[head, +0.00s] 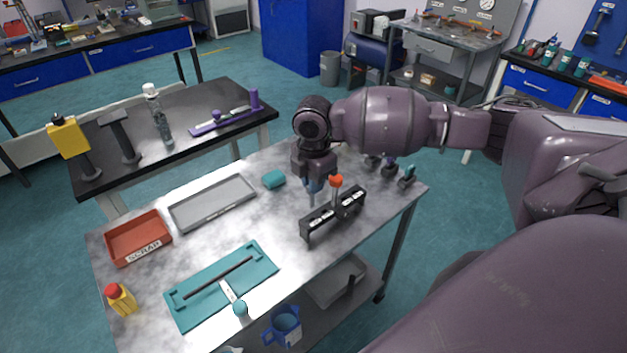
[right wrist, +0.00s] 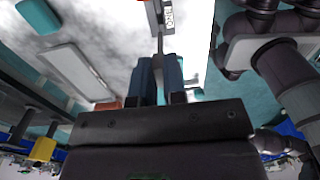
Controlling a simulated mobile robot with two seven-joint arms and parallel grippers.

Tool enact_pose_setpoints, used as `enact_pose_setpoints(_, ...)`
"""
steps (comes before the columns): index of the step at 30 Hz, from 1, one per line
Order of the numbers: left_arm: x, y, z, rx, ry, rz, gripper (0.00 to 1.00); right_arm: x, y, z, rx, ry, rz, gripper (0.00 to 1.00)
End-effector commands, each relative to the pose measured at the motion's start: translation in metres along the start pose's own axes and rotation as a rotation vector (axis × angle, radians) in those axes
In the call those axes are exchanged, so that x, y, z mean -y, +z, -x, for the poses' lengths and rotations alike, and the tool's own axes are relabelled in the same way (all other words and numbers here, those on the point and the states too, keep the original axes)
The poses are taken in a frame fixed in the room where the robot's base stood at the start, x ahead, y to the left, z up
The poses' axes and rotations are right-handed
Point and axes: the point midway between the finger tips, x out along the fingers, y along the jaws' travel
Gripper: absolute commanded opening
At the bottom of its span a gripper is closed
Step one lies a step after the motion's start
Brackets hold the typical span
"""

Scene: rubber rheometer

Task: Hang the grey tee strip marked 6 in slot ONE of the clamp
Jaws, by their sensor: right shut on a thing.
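The black clamp (head: 318,224) stands on the right half of the metal table, with white labels along its front and a red-knobbed lever (head: 337,182) above it. My right gripper (head: 312,190) is above the clamp's left, rear side, pointing down. Its blue fingers are shut on a thin grey strip (head: 311,200), which hangs down close to the clamp; I cannot tell whether they touch. In the right wrist view the strip (right wrist: 160,43) shows edge-on between the fingers, with the labelled clamp (right wrist: 154,14) beyond. The strip's mark and the slot numbers are too small to read. My left gripper is out of view.
A grey tray (head: 213,203), a red scrap tray (head: 138,239), a teal block (head: 274,179) and a teal board (head: 196,313) with a dark bar share the table. Small stands (head: 407,177) are behind the clamp at right.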

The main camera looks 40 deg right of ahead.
Motion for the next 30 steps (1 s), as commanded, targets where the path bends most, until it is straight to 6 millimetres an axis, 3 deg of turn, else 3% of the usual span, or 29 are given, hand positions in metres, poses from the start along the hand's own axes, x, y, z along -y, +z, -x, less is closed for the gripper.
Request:
enact_pose_setpoints(14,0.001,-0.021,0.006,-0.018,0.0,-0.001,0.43,0.0,0.001,0.004,0.001,-0.001,-0.002,0.0)
enact_pose_setpoints(24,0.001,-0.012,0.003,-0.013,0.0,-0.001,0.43,0.0,0.0,-0.033,0.0,-0.002,-0.003,0.0)
enact_pose_setpoints(30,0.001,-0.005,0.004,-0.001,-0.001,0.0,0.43,0.0,0.0,-0.04,0.0,0.0,-0.002,0.0)
